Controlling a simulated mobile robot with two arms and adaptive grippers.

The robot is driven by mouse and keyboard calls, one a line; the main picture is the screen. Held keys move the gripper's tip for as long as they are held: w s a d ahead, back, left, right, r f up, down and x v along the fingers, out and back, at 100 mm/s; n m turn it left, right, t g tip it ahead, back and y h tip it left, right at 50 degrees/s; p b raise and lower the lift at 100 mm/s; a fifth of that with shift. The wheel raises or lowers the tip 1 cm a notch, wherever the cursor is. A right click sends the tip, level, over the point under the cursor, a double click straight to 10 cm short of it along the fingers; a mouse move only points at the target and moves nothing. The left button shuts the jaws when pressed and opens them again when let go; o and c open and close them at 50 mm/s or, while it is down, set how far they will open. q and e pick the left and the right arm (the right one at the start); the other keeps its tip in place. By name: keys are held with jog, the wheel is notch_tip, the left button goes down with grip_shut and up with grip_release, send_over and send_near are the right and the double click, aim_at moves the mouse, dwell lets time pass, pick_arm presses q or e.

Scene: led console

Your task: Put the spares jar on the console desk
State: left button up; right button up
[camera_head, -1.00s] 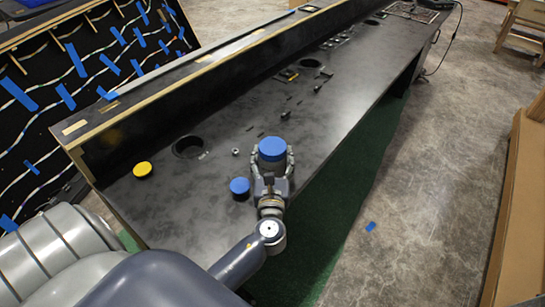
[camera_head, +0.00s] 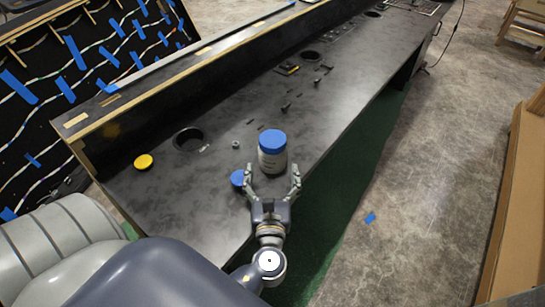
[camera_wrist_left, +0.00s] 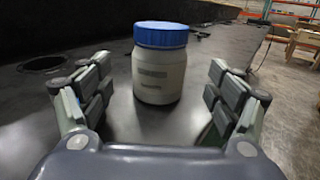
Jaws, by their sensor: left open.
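The spares jar (camera_head: 272,158), a pale jar with a blue lid, stands upright on the dark console desk (camera_head: 335,115), near its front edge. In the left wrist view the jar (camera_wrist_left: 159,78) stands ahead, between the lines of the two spread fingers, with clear gaps on both sides. My left gripper (camera_head: 271,174) is open and empty, on the near side of the jar, with its fingertips apart from it. It also shows in the left wrist view (camera_wrist_left: 148,98). My right gripper is not in view.
A blue disc (camera_head: 237,178) lies left of the jar, partly hidden by a finger. A yellow disc (camera_head: 144,161), a round hole (camera_head: 188,139) and a small nut (camera_head: 236,144) are farther left. Small dark parts (camera_head: 286,107) lie beyond the jar. A raised ledge (camera_head: 175,85) runs along the back.

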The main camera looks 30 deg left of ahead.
pick_arm(q)
jog(key=shift+v, duration=1.75)
